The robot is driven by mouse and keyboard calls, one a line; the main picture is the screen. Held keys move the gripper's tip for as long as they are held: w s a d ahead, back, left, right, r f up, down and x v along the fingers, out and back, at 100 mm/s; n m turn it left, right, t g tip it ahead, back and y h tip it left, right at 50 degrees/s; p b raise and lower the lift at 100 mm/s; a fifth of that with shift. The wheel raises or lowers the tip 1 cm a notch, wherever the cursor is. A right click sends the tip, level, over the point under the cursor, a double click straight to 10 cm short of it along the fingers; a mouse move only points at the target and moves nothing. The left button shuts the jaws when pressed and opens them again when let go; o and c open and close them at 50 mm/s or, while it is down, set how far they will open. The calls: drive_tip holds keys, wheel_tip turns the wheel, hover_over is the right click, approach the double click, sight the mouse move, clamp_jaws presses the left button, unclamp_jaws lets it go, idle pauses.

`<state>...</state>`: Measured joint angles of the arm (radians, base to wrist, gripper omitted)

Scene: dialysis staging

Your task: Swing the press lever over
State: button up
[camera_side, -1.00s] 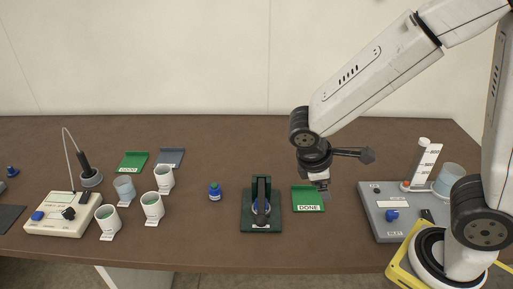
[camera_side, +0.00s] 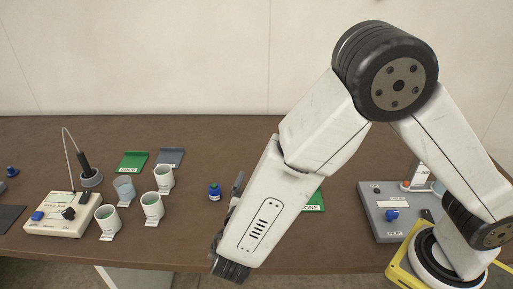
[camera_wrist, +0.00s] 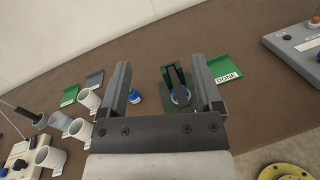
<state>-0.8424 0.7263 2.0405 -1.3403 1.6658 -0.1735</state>
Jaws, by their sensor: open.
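The press (camera_wrist: 168,100) has a dark green base and a dark lever (camera_wrist: 176,79) in the wrist view. In the side view my arm hides the press and most of my gripper.
A small blue bottle (camera_side: 214,191) stands left of my arm. Several white cups (camera_side: 152,207) are further left. A green DONE tray (camera_wrist: 222,70) lies right of the press. A grey device (camera_side: 385,216) is at right. Brown tabletop is bare behind these.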

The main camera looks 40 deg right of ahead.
wheel_tip(320, 180, down, 19)
drive_tip(key=shift+r, duration=0.1)
drive_tip(key=shift+d, duration=0.2)
drive_tip(key=shift+x, duration=3.75)
clamp_jaws()
